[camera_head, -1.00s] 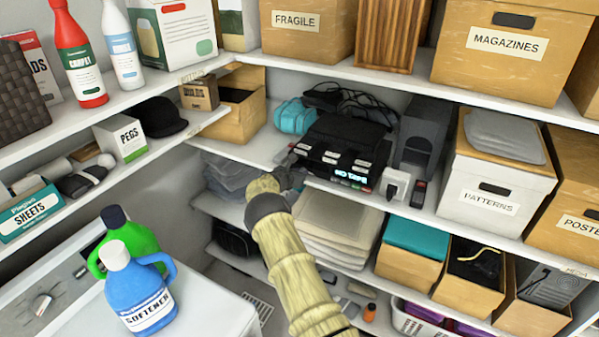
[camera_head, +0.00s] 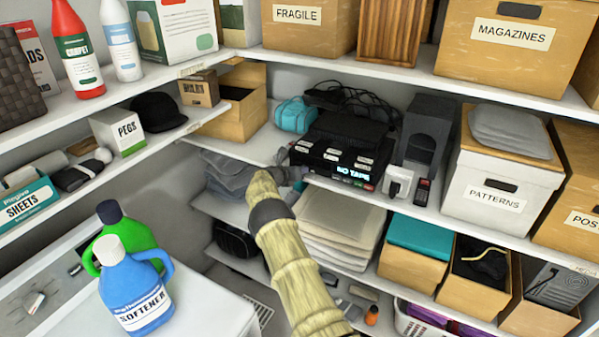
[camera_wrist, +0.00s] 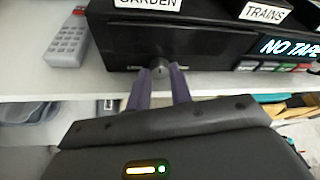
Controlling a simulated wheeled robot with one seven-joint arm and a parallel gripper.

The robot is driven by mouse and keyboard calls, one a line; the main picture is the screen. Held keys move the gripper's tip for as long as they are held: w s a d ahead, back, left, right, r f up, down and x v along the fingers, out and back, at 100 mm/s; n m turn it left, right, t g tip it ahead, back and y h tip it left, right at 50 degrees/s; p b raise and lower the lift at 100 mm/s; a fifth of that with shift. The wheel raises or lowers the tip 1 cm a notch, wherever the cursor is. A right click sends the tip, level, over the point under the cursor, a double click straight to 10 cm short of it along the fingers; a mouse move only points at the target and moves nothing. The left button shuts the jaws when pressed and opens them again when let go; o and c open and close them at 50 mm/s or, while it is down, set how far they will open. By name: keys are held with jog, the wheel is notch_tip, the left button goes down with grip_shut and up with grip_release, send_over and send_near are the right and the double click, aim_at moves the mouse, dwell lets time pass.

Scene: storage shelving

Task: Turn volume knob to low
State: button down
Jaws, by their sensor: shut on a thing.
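The black tape player (camera_head: 337,168) sits on the middle shelf with labelled tapes on top and a lit "NO TAPE" display. In the wrist view its dark front (camera_wrist: 190,45) fills the upper right. A small round volume knob (camera_wrist: 160,70) stands out from the front's lower left. My gripper (camera_wrist: 159,85) is shut on this knob, with one purple-grey finger on each side. In the head view my gripper (camera_head: 299,172) is at the player's left front corner, and the knob is hidden there. I cannot read the knob's setting.
A grey remote (camera_wrist: 68,40) lies on the shelf left of the player. A white plug-like device (camera_head: 400,185) and a dark speaker-like box (camera_head: 425,135) stand at its right. The shelf edge (camera_wrist: 60,98) runs just below the gripper. Folded cloths (camera_head: 335,225) lie below.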

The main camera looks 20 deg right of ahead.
jog(key=shift+r, duration=0.1)
jog(key=c, duration=1.5)
grip_release()
jog(key=shift+a, duration=0.15)
jog(key=b+v, duration=0.5)
jog(key=v, duration=1.2)
jog(key=shift+b, duration=0.4)
jog(key=shift+c, duration=0.2)
